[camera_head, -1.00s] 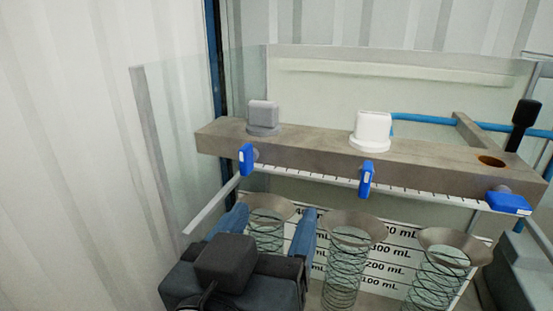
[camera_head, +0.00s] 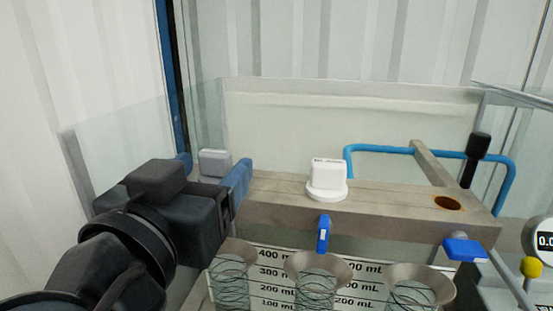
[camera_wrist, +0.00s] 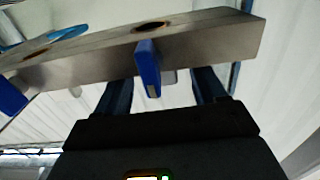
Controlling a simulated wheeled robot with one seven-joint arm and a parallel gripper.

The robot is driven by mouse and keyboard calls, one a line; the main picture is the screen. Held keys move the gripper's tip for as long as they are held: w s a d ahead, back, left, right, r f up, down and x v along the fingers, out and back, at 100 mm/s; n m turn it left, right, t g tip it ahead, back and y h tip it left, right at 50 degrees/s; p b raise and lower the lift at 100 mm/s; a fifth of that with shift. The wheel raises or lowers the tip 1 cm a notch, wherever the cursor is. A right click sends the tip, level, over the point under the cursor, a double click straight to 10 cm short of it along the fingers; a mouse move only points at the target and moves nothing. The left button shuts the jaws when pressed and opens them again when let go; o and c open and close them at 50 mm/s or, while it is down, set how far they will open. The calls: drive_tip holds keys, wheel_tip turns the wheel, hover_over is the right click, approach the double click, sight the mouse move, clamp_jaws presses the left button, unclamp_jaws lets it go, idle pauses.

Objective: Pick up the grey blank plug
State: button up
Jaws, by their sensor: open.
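The grey blank plug (camera_head: 214,160) is a block-like knob at the left end of the grey beam (camera_head: 380,206) in the head view. My gripper (camera_head: 215,166) is open, with one blue finger on each side of the plug; I cannot tell whether either finger touches it. The gripper hides the plug's lower part and the beam's left end. In the wrist view my two fingers (camera_wrist: 162,92) reach toward the beam (camera_wrist: 205,38), apart from each other. The plug is not clearly identifiable there.
A white plug (camera_head: 327,178) stands mid-beam, with an open hole (camera_head: 447,203) to its right. Blue valve handles (camera_head: 323,235) hang along the beam's front. Funnels (camera_head: 318,267) with coils stand below. A clear panel (camera_head: 290,120) stands behind, and a blue pipe (camera_head: 385,149) runs behind the beam.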

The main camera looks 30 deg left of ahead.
drive_tip(key=shift+w+a, duration=0.1)
drive_tip(key=shift+w, duration=0.25)
drive_tip(key=c, duration=1)
